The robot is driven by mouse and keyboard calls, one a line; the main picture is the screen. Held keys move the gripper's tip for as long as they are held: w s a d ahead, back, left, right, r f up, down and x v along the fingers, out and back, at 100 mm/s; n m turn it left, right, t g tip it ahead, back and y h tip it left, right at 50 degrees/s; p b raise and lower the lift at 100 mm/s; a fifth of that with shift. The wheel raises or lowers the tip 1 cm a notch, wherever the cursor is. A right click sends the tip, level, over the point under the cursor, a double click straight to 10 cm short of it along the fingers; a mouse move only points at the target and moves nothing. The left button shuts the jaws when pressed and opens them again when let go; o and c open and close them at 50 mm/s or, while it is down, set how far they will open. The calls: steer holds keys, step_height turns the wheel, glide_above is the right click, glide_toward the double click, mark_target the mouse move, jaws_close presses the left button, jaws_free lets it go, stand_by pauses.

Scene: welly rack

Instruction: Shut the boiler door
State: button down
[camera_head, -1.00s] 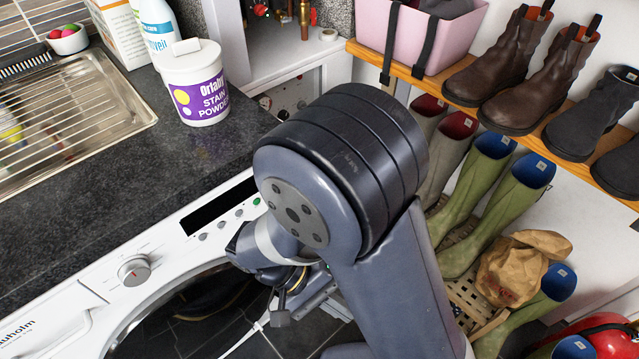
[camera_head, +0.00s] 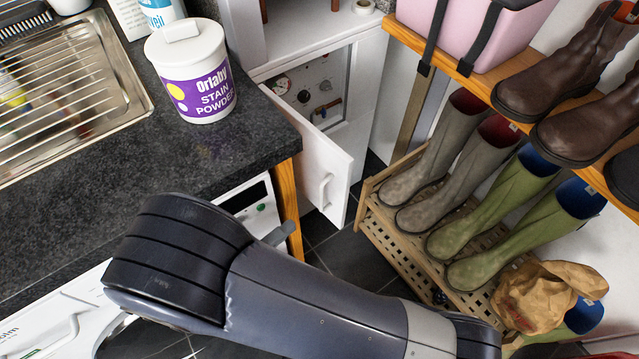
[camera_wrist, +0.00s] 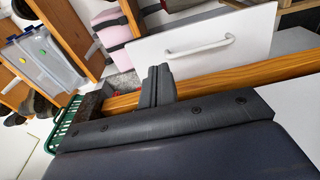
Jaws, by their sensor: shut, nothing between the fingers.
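The boiler door (camera_head: 312,150) is a white panel with a bar handle (camera_head: 325,191) near its right edge. It stands open in front of the white boiler cupboard (camera_head: 352,132), whose opening shows pipes and fittings (camera_head: 308,95). In the wrist view the door (camera_wrist: 160,48) and its handle (camera_wrist: 200,48) show beyond my gripper (camera_wrist: 157,74). My gripper is shut and empty, apart from the handle. In the head view only a small grey part of it (camera_head: 281,234) shows past my arm, by the wooden leg; the rest is hidden.
The worktop (camera_head: 150,165) holds a stain powder tub (camera_head: 192,80); its wooden leg (camera_head: 286,205) stands left of the door. The boot rack (camera_head: 400,225) is at the right, under a shelf (camera_head: 465,80) of boots. Dark floor (camera_head: 355,275) lies clear between.

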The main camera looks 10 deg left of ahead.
mark_target(345, 184)
steer(key=x, duration=1.3)
steer(key=shift+w+d+r+p, duration=0.1)
steer(key=shift+d+p, duration=0.1)
steer(key=shift+p, duration=0.1)
